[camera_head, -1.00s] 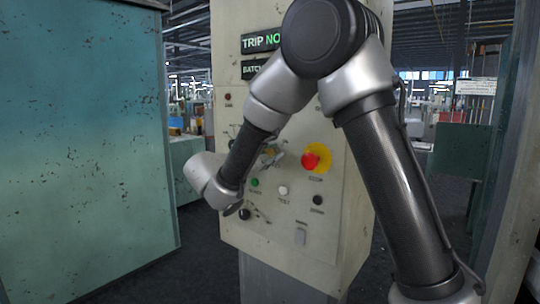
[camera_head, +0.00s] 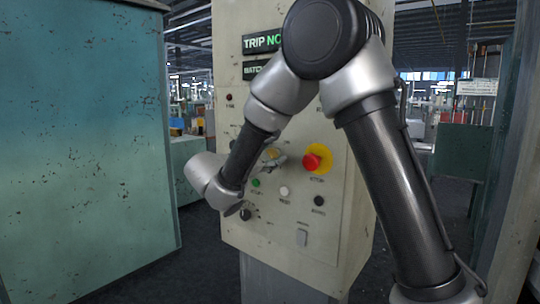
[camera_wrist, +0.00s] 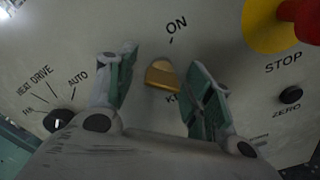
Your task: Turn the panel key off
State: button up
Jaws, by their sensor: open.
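The gold panel key (camera_wrist: 162,76) sits on the pale control panel (camera_wrist: 60,25), below the printed word ON. A label under it is partly hidden by my gripper. My gripper (camera_wrist: 160,72) is open, with one greenish-padded finger on each side of the key. Gaps show between the key and both fingers, and how deep the fingertips reach is hard to tell. In the head view the key (camera_head: 272,153) shows small and gold beside my arm, which covers part of the panel.
A red stop button (camera_head: 312,161) on a yellow disc is right of the key. A black rotary selector (camera_wrist: 60,121) is at lower left in the wrist view, and a black ZERO button (camera_wrist: 290,95) is at right. A teal cabinet (camera_head: 85,150) stands left of the panel.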

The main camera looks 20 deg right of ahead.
jog(key=v, duration=1.2)
